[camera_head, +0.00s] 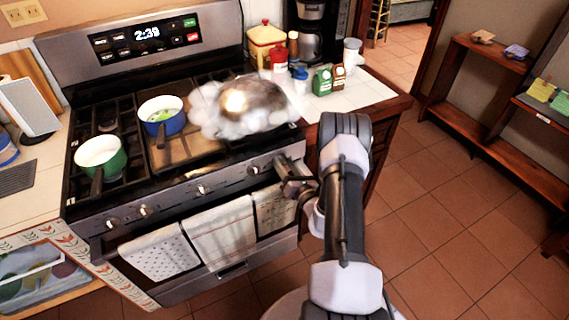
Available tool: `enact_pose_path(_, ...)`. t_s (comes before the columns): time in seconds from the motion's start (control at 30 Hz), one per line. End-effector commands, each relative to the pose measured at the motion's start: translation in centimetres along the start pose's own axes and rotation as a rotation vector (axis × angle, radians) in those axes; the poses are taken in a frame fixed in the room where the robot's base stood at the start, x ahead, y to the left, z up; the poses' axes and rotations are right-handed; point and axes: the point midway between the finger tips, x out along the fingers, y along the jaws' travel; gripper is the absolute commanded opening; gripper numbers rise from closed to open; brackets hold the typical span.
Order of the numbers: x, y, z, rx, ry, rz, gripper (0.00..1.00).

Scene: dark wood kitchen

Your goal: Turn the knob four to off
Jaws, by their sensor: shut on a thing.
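The stove (225,205) has a row of several knobs along its front panel. Two knobs sit at the left, with one knob (200,190) near the middle and another knob (253,170) to its right. My gripper (287,172) is at the right end of this panel, shut on the rightmost knob, which its fingers mostly hide. I cannot read any knob's setting. A rounded metallic pan or lid (256,102) on the right burners is wrapped in white smoke or steam.
A blue pot (163,128) and a green pot (106,168) stand on the stove with handles toward the front. Towels (222,232) hang on the oven handle below the knobs. Jars and bottles crowd the right counter (365,97).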

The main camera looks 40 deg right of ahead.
Motion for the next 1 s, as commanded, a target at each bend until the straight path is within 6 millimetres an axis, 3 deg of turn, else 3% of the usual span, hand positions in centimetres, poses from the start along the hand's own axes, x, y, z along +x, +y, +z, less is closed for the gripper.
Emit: enact_pose_path(1.0,-0.01,-0.28,-0.16,0.914,0.002,0.000,0.02)
